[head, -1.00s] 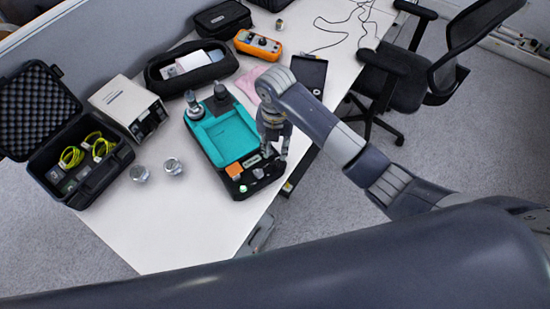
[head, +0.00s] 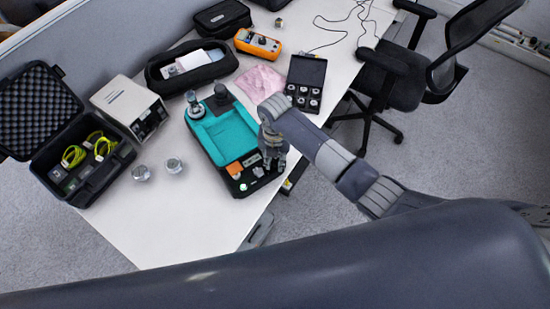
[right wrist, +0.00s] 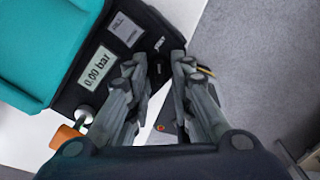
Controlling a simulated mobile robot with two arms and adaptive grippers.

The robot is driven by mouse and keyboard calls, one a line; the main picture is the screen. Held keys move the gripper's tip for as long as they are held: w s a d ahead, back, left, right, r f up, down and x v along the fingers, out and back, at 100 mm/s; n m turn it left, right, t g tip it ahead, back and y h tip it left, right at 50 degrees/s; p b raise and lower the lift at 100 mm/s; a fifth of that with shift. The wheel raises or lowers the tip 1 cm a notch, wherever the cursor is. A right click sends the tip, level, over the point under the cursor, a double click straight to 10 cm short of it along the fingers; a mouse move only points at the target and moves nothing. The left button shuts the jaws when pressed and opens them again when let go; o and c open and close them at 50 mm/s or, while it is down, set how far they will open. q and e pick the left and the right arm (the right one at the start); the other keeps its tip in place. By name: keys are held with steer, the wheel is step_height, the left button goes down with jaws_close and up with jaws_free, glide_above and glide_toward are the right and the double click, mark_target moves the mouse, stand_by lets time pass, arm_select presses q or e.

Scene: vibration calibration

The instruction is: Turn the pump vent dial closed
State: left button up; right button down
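The pump is a black case with a teal tray (head: 222,132), in the middle of the table in the head view. Its front panel has a display reading "0.00 bar" (right wrist: 97,68) in the right wrist view. The vent dial (right wrist: 160,68) looks like a small dark knob below a white label at the panel's edge. My right gripper (right wrist: 160,60) has its fingertips apart on either side of the dial; contact cannot be told. In the head view, the right gripper (head: 272,160) hides the dial. My left gripper is not in view.
A white-green knob (right wrist: 83,115) and an orange block (right wrist: 68,138) sit near the left finger. Two metal fittings (head: 174,166) stand left of the pump.

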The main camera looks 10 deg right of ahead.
steer(key=shift+n, duration=0.3)
steer(key=n+b, duration=0.1)
steer(key=n, duration=0.1)
steer(key=n+b, duration=0.1)
steer(key=shift+w+d+f+n, duration=0.1)
steer(key=shift+d+n, duration=0.1)
steer(key=shift+n, duration=0.2)
steer(key=n+b, duration=0.3)
steer(key=shift+n, duration=0.3)
steer(key=n+b, duration=0.7)
steer(key=shift+d+f, duration=0.1)
steer(key=shift+r+n+b, duration=0.2)
steer(key=shift+n+b, duration=1.3)
steer(key=shift+b, duration=0.15)
steer(key=shift+w, duration=0.1)
steer(key=c, duration=1.7)
jaws_free()
